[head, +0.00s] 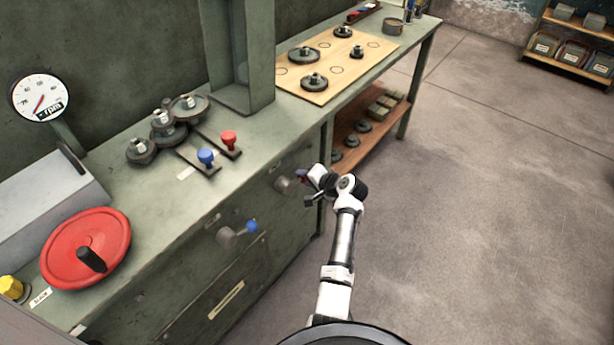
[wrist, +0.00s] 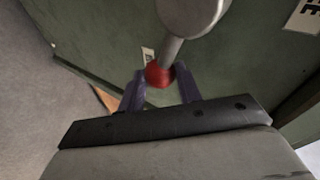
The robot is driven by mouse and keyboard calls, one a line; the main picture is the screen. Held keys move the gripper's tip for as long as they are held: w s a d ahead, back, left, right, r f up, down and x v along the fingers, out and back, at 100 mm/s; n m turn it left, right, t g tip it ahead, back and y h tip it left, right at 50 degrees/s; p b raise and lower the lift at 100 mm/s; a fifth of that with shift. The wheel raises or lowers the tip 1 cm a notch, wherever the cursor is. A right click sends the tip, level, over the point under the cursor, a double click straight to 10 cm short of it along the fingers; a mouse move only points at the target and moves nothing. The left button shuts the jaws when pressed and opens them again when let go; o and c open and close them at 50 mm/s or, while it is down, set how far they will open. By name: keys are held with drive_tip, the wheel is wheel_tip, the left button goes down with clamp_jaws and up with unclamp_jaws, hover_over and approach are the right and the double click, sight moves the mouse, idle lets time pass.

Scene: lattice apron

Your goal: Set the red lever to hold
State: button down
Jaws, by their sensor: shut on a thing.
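The red lever's knob (wrist: 160,74) shows in the wrist view between the two fingers of my gripper (wrist: 160,88), which is shut on it. The lever's grey shaft (wrist: 172,48) runs up from the knob to a grey round hub. In the head view my gripper (head: 303,178) is at the right part of the green cabinet front (head: 265,205), and the lever's grey hub (head: 284,184) shows just left of it. The red knob is mostly hidden there by my gripper. I cannot read a hold mark in either view.
A second lever with a blue knob (head: 252,226) is on the cabinet front to the left. On the bench top stand a red handwheel (head: 85,248), a blue-knobbed handle (head: 206,156) and a red-knobbed handle (head: 229,138). A shelf (head: 350,150) is right of the cabinet. The floor is clear.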

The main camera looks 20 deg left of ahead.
idle(0.3)
drive_tip(key=c, duration=1.3)
unclamp_jaws()
drive_tip(key=shift+a+f, duration=0.1)
drive_tip(key=shift+o, duration=0.2)
drive_tip(key=b+v, duration=0.1)
drive_tip(key=v, duration=1.3)
